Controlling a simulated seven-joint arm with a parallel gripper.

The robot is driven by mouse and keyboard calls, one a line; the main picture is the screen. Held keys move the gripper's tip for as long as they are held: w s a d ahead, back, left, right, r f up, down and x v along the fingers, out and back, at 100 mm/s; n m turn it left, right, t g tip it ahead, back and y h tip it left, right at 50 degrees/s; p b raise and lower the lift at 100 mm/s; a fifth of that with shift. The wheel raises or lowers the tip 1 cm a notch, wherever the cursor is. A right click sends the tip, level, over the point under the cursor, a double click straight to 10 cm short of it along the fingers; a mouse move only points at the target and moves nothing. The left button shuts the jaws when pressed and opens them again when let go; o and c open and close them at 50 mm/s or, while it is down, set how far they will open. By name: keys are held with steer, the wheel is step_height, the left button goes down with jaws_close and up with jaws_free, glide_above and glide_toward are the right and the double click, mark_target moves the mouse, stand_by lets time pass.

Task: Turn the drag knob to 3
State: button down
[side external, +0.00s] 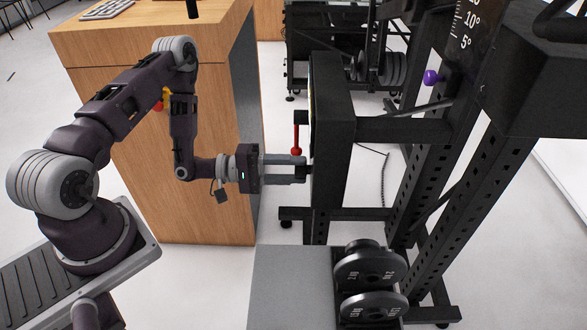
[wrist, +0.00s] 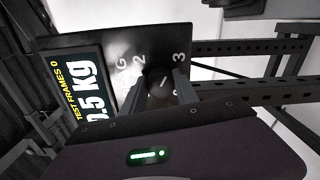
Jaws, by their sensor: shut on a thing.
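The black drag knob (wrist: 156,76) is on the black panel in the wrist view, between my two fingers. A short pale mark shows on it, but which number it points to I cannot tell. The digits 2 (wrist: 139,59) and 3 (wrist: 179,57) are printed on the panel beyond it, left and right. My gripper (side external: 304,170) reaches horizontally to the panel's left face in the side view and is shut on the knob. It also shows in the wrist view (wrist: 158,88). The fingers hide part of the knob and of the lower numbers.
The black control box (side external: 332,150) stands upright on a rack frame. A display reading "kg" (wrist: 83,82) is beside the knob. A red-handled lever (side external: 296,135) is just above my fingers. Weight plates (side external: 370,268) sit below right. A wooden cabinet (side external: 150,190) stands behind my arm.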

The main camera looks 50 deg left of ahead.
steer(key=shift+m, duration=1.5)
steer(key=c, duration=0.9)
jaws_free()
steer(key=shift+c, duration=0.2)
